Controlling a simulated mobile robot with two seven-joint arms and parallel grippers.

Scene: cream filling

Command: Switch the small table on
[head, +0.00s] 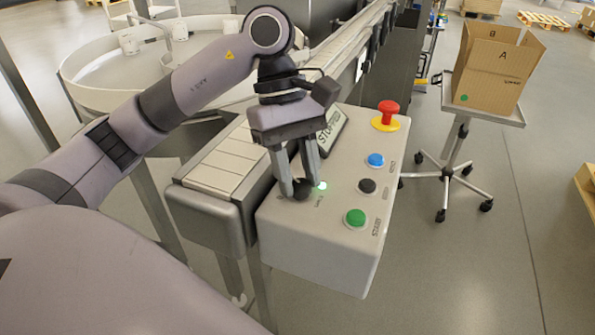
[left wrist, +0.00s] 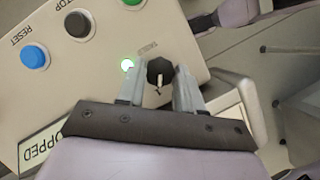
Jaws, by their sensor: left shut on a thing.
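A black rotary knob (head: 301,190) with a small label sits near the left edge of the light grey control box (head: 330,245). My left gripper (head: 302,182) points down at it and is shut on the knob. In the left wrist view the same knob (left wrist: 160,70) lies between the two fingers, with a pale pointer mark on it. A small green lamp (head: 320,186) glows beside the knob and shows brightly in the left wrist view (left wrist: 127,65). My right gripper is not in view.
The box also carries a green button (head: 355,217), a black button (head: 367,186), a blue button (head: 376,160) and a red emergency stop (head: 387,112). A tilted display (head: 331,130) stands behind my fingers. A carton (head: 497,75) stands on a wheeled stand at right.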

